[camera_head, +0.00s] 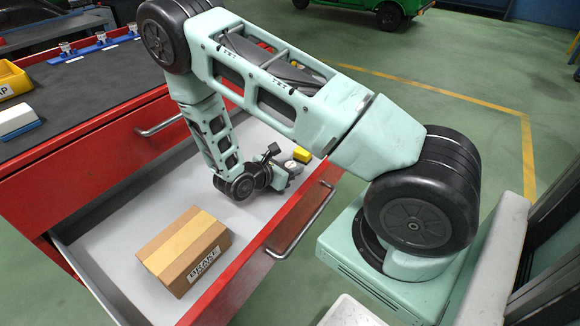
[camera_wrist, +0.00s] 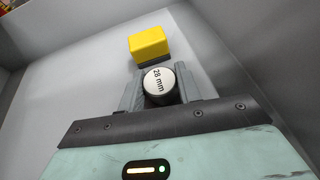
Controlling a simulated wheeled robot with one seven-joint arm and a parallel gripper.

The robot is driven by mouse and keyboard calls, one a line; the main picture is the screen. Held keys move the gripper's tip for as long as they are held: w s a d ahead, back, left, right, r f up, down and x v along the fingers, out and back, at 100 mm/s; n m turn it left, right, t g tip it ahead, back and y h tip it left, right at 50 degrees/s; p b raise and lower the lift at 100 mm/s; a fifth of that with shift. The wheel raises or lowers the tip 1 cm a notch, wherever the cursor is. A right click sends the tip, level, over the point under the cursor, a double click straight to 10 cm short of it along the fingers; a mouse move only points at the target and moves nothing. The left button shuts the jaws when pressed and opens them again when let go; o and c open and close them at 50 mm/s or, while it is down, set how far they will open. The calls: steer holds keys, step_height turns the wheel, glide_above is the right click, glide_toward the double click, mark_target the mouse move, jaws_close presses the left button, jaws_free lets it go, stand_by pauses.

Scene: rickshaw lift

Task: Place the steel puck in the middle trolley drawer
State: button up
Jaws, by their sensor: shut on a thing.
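The steel puck (camera_wrist: 160,84) is a short round piece with a pale top marked "28 mm". My gripper (camera_wrist: 158,88) is shut on it, with a finger on either side. In the head view my gripper (camera_head: 283,170) is low inside the open red trolley drawer (camera_head: 92,268), towards its right end. The drawer has a light grey floor and a closed red drawer above it. I cannot tell whether the puck touches the floor. In the head view the wrist and fingers mostly hide the puck.
A cardboard box (camera_head: 184,250) labelled "BRAKE" lies in the drawer at the near left. A yellow block (camera_wrist: 149,43) stands just beyond the puck; it also shows in the head view (camera_head: 302,155). Bare floor lies between the box and my gripper. The trolley top (camera_head: 90,92) overhangs behind.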

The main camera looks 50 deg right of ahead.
steer(key=shift+f, duration=0.2)
steer(key=o, duration=1.1)
steer(key=shift+r, duration=0.15)
steer(key=shift+a+r, duration=0.15)
steer(key=shift+r, duration=0.05)
steer(key=p+v, duration=0.1)
steer(key=v, duration=0.9)
steer(key=shift+a, duration=0.25)
steer(key=shift+a+r, duration=0.35)
steer(key=shift+a, duration=0.25)
steer(key=s+a+r+m+y, duration=0.5)
steer(key=s+a+r+y, duration=0.2)
steer(key=s+a+r, duration=0.2)
steer(key=s+a+r+m+y, duration=0.5)
steer(key=s+a+r+y, duration=0.2)
steer(key=a, duration=0.6)
step_height(320, 180, up, 3)
steer(key=s, duration=0.2)
steer(key=shift+s+a, duration=0.35)
steer(key=shift+s, duration=0.05)
